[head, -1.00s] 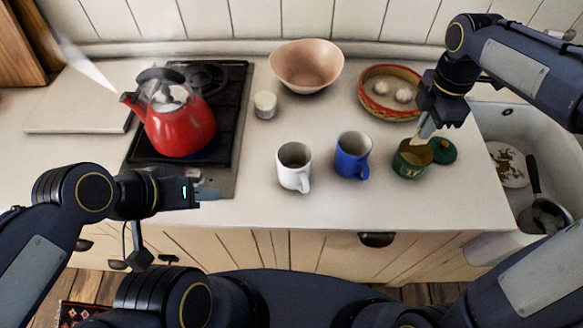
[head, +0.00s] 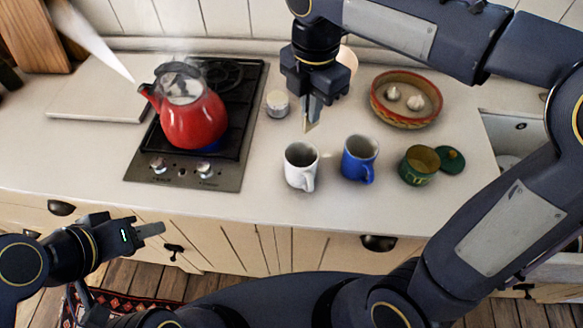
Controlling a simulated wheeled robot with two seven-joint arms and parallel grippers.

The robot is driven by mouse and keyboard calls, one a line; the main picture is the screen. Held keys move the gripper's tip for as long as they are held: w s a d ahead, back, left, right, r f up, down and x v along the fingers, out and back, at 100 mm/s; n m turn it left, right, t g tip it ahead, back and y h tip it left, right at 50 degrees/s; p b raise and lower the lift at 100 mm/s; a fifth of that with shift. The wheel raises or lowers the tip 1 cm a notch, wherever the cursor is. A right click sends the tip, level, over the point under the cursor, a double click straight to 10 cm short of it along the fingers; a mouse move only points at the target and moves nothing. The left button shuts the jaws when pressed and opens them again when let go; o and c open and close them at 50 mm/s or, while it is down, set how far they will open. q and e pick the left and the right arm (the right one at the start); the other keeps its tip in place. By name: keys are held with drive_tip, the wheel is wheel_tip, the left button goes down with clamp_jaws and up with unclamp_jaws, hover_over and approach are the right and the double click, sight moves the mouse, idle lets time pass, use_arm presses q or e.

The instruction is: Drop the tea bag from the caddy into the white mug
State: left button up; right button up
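The white mug (head: 299,168) stands upright on the counter, left of the blue mug (head: 359,158). The green caddy (head: 417,170) stands open to the right, with its green lid (head: 451,159) beside it. My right gripper (head: 314,108) points down above and slightly behind the white mug's rim. It is shut on a small beige tea bag (head: 308,127), which hangs from its fingertips, apart from the mug. My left gripper (head: 152,230) is low at the left, in front of the counter, far from the mugs; its finger gap cannot be made out.
A steaming red kettle (head: 191,118) sits on the black hob (head: 226,151). A small white-topped jar (head: 277,104) stands near it. A patterned bowl (head: 402,116) holds garlic bulbs. My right gripper mostly hides a wooden bowl (head: 348,60). A pale board (head: 95,96) lies at left.

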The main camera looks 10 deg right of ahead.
sight(310, 129)
wheel_tip(310, 129, down, 6)
drive_tip(key=b, duration=0.5)
drive_tip(key=shift+r, duration=0.1)
drive_tip(key=o, duration=0.7)
drive_tip(key=shift+c, duration=0.2)
wheel_tip(310, 129, up, 8)
drive_tip(key=shift+f+p, duration=0.1)
drive_tip(key=shift+p, duration=0.25)
